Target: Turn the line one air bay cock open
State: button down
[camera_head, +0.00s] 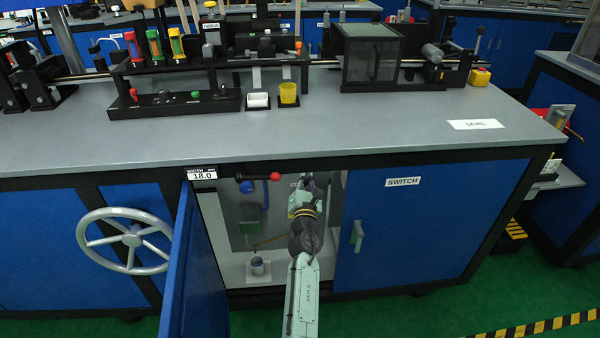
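The open bay (222,262) is in the cabinet under the bench, with its blue door (196,270) swung out at the left. Inside, at the upper left, is a blue round part (246,187) above a grey-green unit with a blue pipe (264,205). I cannot tell for sure which part is the air cock or how it is set. My gripper (307,181) reaches into the upper right of the bay, right of the blue part and apart from it in the picture. My own wrist hides much of the gripper and the bay behind it, so its fingers do not show clearly.
A black lever with a red knob (275,176) sticks out under the bench edge, just left of my gripper. A grey cup (258,266) stands on the bay floor. The closed door marked SWITCH (400,225) is at right; a handwheel (132,240) is at left.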

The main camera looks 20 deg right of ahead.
jog(key=shift+s+d+r+n+t+y, duration=0.1)
jog(key=shift+d+r+n+t+y, duration=0.2)
jog(key=shift+n, duration=0.95)
jog(key=shift+s+d+r+n+t+y, duration=0.15)
jog(key=shift+d+r+n+y, duration=0.25)
jog(key=shift+n, duration=0.8)
jog(key=shift+s+d+r+n+t+y, duration=0.15)
jog(key=shift+d+n+y, duration=0.35)
jog(key=shift+n, duration=0.75)
